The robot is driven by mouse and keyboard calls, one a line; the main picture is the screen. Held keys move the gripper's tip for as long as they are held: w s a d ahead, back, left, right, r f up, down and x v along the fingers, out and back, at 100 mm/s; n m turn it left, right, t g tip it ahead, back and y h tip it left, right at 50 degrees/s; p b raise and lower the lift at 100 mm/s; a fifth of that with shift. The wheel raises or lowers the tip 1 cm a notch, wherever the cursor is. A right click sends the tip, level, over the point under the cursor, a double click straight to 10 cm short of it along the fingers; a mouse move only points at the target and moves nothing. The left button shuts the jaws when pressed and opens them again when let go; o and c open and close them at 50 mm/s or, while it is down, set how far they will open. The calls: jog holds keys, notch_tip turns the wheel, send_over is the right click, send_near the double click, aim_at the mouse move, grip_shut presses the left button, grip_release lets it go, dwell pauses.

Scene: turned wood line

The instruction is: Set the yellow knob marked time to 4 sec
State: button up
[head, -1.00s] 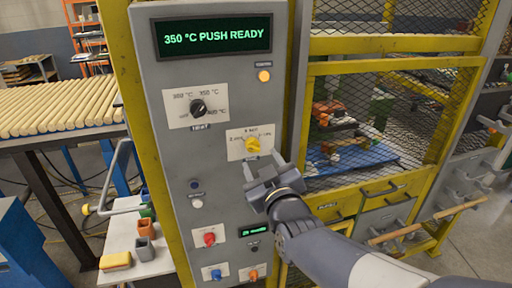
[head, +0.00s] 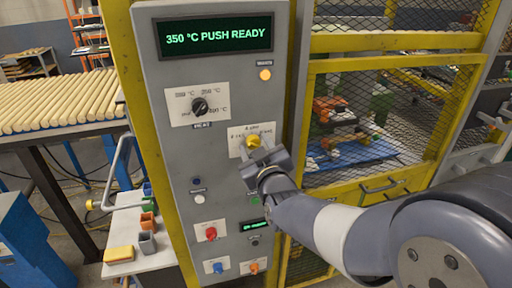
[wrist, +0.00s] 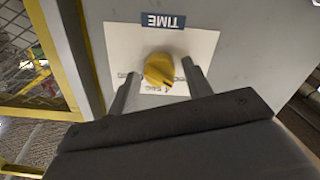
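The yellow knob (head: 253,141) sits on a pale plate (head: 238,134) on the grey control panel. In the wrist view the knob (wrist: 158,69) shows upside down, with a blue TIME label (wrist: 163,20) above it and small print partly hidden around it. My gripper (head: 259,157) is just in front of the knob, reaching from the lower right. In the wrist view my gripper (wrist: 160,75) is open, one finger on each side of the knob, with gaps visible between.
The display (head: 215,38) reads "350 °C PUSH READY". A black knob (head: 200,106) is up and left, and an orange lamp (head: 265,75) is above. A red knob (head: 211,232), a blue knob (head: 217,267) and an orange knob (head: 253,267) are below. A yellow mesh guard (head: 390,40) stands right.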

jog(key=c, duration=0.8)
jog(key=shift+f+b, duration=0.15)
jog(key=shift+b, duration=0.35)
jog(key=shift+d+m+b, duration=0.1)
jog(key=shift+m+b, duration=5.7)
jog(key=shift+b, duration=1.3)
jog(key=o, duration=1)
